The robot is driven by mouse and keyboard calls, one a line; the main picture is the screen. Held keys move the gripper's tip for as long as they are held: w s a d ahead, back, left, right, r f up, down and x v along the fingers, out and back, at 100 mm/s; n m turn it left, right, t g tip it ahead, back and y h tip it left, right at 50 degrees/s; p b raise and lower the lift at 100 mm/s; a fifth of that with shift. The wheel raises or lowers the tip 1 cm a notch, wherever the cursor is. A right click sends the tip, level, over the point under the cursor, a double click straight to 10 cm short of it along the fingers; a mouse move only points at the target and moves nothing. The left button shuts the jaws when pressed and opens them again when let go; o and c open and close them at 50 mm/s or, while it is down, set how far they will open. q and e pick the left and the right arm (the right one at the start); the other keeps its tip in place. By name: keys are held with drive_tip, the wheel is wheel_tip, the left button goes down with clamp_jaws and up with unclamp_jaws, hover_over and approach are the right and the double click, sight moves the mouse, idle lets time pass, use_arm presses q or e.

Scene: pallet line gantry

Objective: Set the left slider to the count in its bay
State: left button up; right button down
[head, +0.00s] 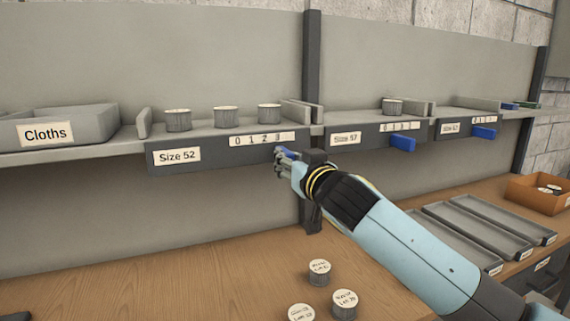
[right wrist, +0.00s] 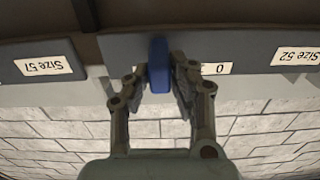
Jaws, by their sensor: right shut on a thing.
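The left bay, labelled Size 52 (head: 178,156), holds three ribbed cans (head: 227,117) standing on its shelf. Its scale strip (head: 262,138) reads 0, 1, 2, 3 from left to right. The blue slider (head: 290,153) is under the right end of the strip, near the 3. My right gripper (head: 283,158) is shut on this slider and partly hides it. In the right wrist view, which is upside down, the slider (right wrist: 158,64) stands between the two fingers (right wrist: 160,85); only the 0 reads clearly there. My left gripper is not in view.
Right of a dark post are two Size 57 bays with blue sliders (head: 403,144) (head: 484,132). A Cloths bin (head: 70,128) stands at left. Below, the wooden bench (head: 150,285) carries three loose cans (head: 319,272), grey trays (head: 470,240) and an orange box (head: 530,194).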

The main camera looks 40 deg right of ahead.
drive_tip(key=c, duration=1.6)
unclamp_jaws()
drive_tip(key=o, duration=0.4)
drive_tip(key=shift+s+d, duration=0.1)
drive_tip(key=shift+d, duration=0.2)
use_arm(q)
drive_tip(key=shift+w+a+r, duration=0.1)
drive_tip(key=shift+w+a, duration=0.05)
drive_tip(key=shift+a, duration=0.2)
use_arm(e)
drive_tip(key=shift+o, duration=0.2)
drive_tip(key=shift+a, duration=0.15)
drive_tip(key=v, duration=1.2)
